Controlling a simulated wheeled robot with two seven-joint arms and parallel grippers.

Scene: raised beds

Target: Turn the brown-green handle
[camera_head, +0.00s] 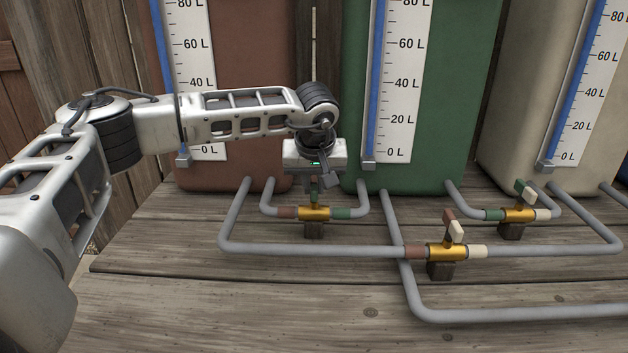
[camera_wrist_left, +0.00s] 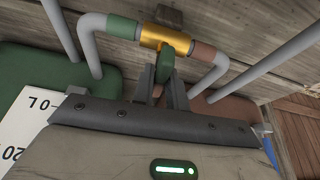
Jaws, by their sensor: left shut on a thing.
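The brown-green handle (camera_head: 314,194) stands on a brass valve (camera_head: 314,213) between the brown and green tanks. The valve's pipe has a brown band on its left and a green band on its right. My left gripper (camera_head: 317,180) reaches down over this valve from above and is shut on the handle. In the left wrist view, the handle's green part (camera_wrist_left: 167,62) shows between the two grey fingers (camera_wrist_left: 163,88), against the brass valve body (camera_wrist_left: 154,37). Part of the handle is hidden by the fingers. My right gripper is not in view.
A brown-cream valve (camera_head: 447,252) sits nearer the front, and a green-cream valve (camera_head: 518,214) is at the right. Grey pipes (camera_head: 320,250) run low across the wooden deck. Brown (camera_head: 240,60), green (camera_head: 460,90) and cream (camera_head: 530,80) tanks with level scales stand behind.

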